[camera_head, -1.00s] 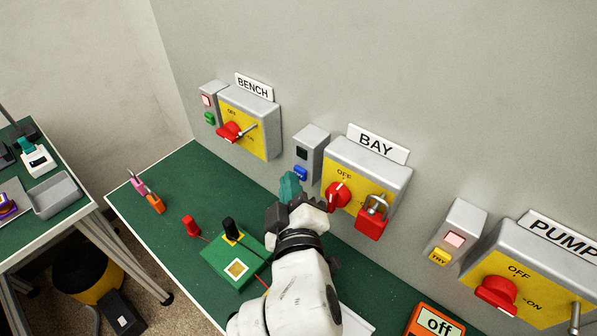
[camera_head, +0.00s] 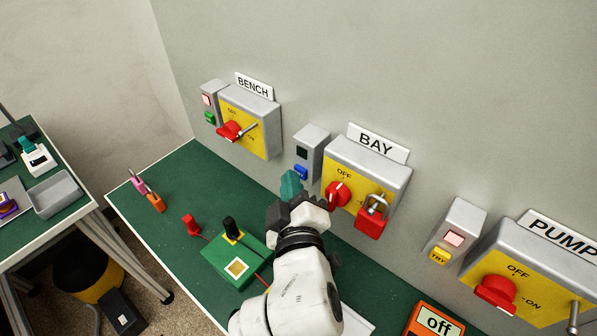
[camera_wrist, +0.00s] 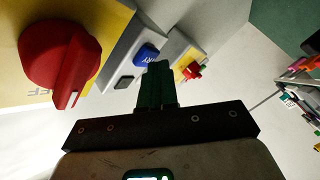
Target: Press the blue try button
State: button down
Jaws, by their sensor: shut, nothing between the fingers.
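The blue try button (camera_head: 300,172) is on the lower front of a small grey box (camera_head: 311,145) left of the BAY switch. It also shows in the wrist view (camera_wrist: 147,54), with lettering on its face. My gripper (camera_head: 291,184) is shut and empty, its teal fingertips just below and left of the button in the head view. In the wrist view the fingertips (camera_wrist: 158,70) point toward the box, close to the button. I cannot tell whether they touch it. A dark square window (camera_wrist: 124,82) sits on the same box.
The BAY switch has a red knob (camera_head: 338,194) and a red padlock (camera_head: 373,220) close right of my gripper. The BENCH switch (camera_head: 248,124) is left, the PUMP switch (camera_head: 530,275) right. A green box (camera_head: 225,262) with a black knob stands on the green bench below.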

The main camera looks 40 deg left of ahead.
jog(key=shift+s, duration=0.7)
jog(key=s+b, duration=0.2)
jog(key=s, duration=0.3)
jog(key=shift+a, duration=0.2)
dwell(0.7)
